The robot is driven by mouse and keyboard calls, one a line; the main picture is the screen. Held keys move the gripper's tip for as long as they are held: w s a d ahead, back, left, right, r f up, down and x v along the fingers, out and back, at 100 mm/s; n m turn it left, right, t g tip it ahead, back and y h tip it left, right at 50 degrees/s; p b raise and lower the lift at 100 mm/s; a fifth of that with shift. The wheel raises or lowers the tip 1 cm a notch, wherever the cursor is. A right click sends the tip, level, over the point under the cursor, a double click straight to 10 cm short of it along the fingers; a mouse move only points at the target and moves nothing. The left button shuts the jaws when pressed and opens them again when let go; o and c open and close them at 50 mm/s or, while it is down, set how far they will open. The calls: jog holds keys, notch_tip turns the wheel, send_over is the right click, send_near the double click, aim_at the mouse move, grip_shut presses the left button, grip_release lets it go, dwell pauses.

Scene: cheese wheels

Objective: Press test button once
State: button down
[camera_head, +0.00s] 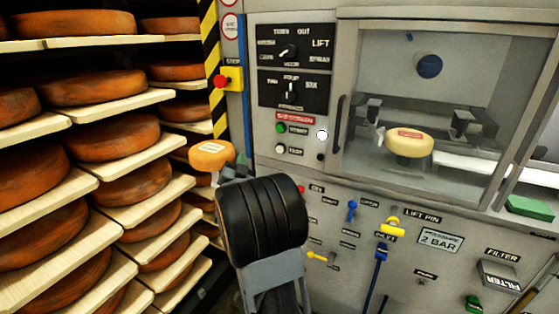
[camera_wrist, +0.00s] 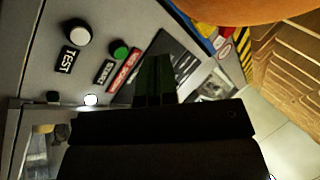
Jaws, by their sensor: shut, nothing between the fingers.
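The white round test button (camera_head: 281,149) sits on the grey control panel, left of its black TEST label. It also shows at the upper left of the wrist view (camera_wrist: 77,32), above the TEST label (camera_wrist: 68,60). The green start button (camera_head: 281,128) is directly above it in the head view and appears to its right in the wrist view (camera_wrist: 120,49). My gripper's dark fingers (camera_wrist: 155,66) are together and empty in the wrist view, apart from the test button in the picture. Their distance from the panel is unclear. In the head view, the fingertips cannot be made out.
A small white round light (camera_head: 322,135) is right of the buttons. A red stop button (camera_head: 220,81) on a yellow box is upper left. An orange rounded thing (camera_head: 212,155) is beside my arm. Shelves of cheese wheels (camera_head: 92,88) fill the left. A glazed chamber holds a yellow wheel (camera_head: 405,143).

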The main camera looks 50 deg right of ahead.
aim_at(280, 149)
jog(key=s+d+f+m+g+h+b, duration=0.1)
jog(key=s+d+m+g+h, duration=0.3)
jog(key=m+g+h, duration=0.1)
jog(key=shift+s+d+f+h, duration=0.2)
jog(key=shift+s+f+h, duration=0.2)
jog(key=shift+h, duration=0.4)
jog(key=shift+d, duration=0.1)
jog(key=shift+w+d+p, duration=0.15)
jog(key=shift+w+d, duration=0.2)
jog(key=shift+d, duration=1.05)
jog(key=shift+w+d+p, duration=0.1)
jog(key=shift+w+d, duration=0.25)
jog(key=shift+d, duration=1.05)
jog(key=shift+w+d+p, duration=0.15)
jog(key=shift+w+d, duration=0.2)
jog(key=shift+d, duration=1.05)
jog(key=shift+w+d+f+b, duration=0.1)
jog(key=shift+d+f+b, duration=0.1)
jog(key=shift+b, duration=0.3)
